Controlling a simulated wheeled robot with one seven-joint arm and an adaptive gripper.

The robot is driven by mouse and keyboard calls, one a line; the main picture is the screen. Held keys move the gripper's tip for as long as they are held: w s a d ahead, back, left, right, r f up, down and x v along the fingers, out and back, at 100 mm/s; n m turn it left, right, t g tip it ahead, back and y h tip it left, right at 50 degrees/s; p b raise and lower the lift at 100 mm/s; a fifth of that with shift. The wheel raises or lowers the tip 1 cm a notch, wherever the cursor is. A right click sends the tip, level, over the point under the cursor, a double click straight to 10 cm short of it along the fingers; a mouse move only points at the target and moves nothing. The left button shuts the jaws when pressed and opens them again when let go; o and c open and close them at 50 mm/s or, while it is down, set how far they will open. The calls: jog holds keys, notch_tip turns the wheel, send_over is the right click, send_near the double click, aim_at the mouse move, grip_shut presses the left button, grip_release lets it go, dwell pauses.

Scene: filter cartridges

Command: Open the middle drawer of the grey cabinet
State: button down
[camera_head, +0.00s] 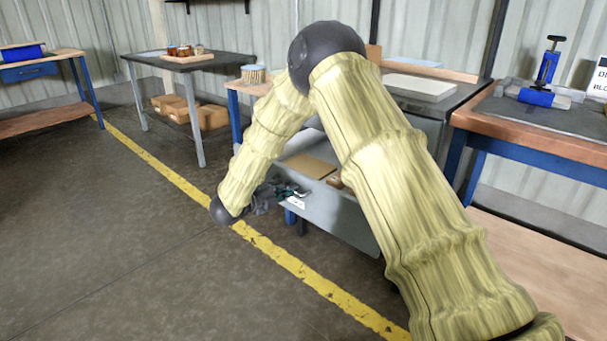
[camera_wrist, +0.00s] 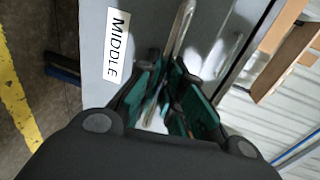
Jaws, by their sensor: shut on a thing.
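The grey cabinet (camera_head: 432,104) stands behind my arm, which hides much of it. Its middle drawer (camera_head: 338,212) is pulled out, and I see into it from above. In the wrist view the grey drawer front (camera_wrist: 145,20) carries a white label (camera_wrist: 117,45) reading MIDDLE. A pale metal bar handle (camera_wrist: 181,28) runs beside the label. My gripper (camera_wrist: 166,88) has its green-lined fingers on either side of the handle and is shut on it. In the head view my gripper (camera_head: 290,190) is small and dark at the drawer front, partly hidden by my arm.
A brown flat piece (camera_head: 308,165) shows inside the drawer. A bench (camera_head: 540,145) with a blue tool (camera_head: 547,70) stands close at right. A dark table (camera_head: 205,68) stands at back left. The floor left of the yellow line (camera_head: 165,172) is clear.

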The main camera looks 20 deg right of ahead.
jog(key=f+p+v, duration=0.2)
jog(key=v, duration=0.8)
jog(key=shift+s+a, duration=0.2)
jog(key=shift+a, duration=0.3)
jog(key=c, duration=1.5)
grip_release()
jog(key=shift+a, duration=0.1)
jog(key=v, duration=1.2)
jog(key=shift+r, duration=0.1)
